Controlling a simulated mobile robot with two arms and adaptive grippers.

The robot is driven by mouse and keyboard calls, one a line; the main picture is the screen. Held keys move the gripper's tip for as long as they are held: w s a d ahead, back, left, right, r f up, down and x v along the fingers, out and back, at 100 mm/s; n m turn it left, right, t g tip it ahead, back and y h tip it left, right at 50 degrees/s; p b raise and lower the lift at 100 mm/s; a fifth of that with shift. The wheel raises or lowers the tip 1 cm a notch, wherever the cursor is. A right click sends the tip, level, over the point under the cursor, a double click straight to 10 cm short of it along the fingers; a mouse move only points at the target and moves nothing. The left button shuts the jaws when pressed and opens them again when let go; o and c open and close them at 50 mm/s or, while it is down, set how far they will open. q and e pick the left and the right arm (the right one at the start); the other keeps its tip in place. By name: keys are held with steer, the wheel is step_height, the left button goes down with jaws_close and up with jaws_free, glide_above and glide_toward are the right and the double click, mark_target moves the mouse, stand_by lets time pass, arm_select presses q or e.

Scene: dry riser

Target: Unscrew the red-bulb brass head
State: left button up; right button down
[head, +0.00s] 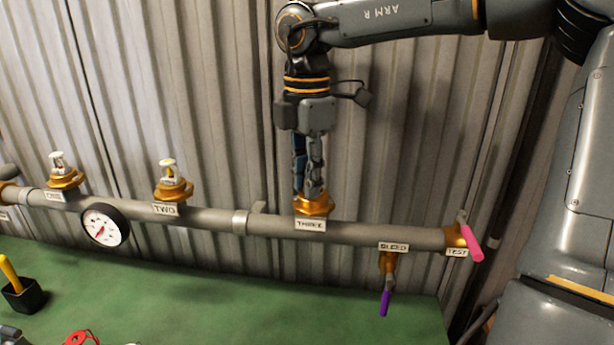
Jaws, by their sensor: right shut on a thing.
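My right gripper (311,188) points straight down over the port labelled THREE. Its fingers are shut on the head there, just above the brass hex fitting (316,206). The fingers cover this head, so its bulb and colour are hidden. A brass head with a white frame and a yellowish bulb (170,180) stands upright at TWO. Another brass head (62,172) stands upright at ONE; its bulb is too small to tell its colour.
The grey pipe (355,233) runs across a corrugated wall. It carries a round gauge (105,225), a purple BLEED lever (385,302) and a pink TEST lever (471,243). The green bench (230,290) is mostly clear; a black holder (23,295) stands at its left.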

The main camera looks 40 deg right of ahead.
steer(key=n+p, duration=0.1)
steer(key=n, duration=0.2)
steer(key=shift+s+r, duration=0.1)
steer(key=shift+s, duration=0.1)
steer(key=n, duration=0.2)
steer(key=shift+s+n, duration=0.1)
steer(key=shift+n, duration=0.3)
steer(key=shift+s+d+r+n+p, duration=0.1)
steer(key=shift+n+p, duration=0.45)
steer(key=shift+n, duration=0.45)
steer(key=n, duration=0.2)
steer(key=shift+s+d+n+p, duration=0.1)
steer(key=shift+n+p, duration=0.2)
steer(key=c, duration=1.8)
jaws_free()
steer(key=shift+n, duration=0.3)
jaws_close()
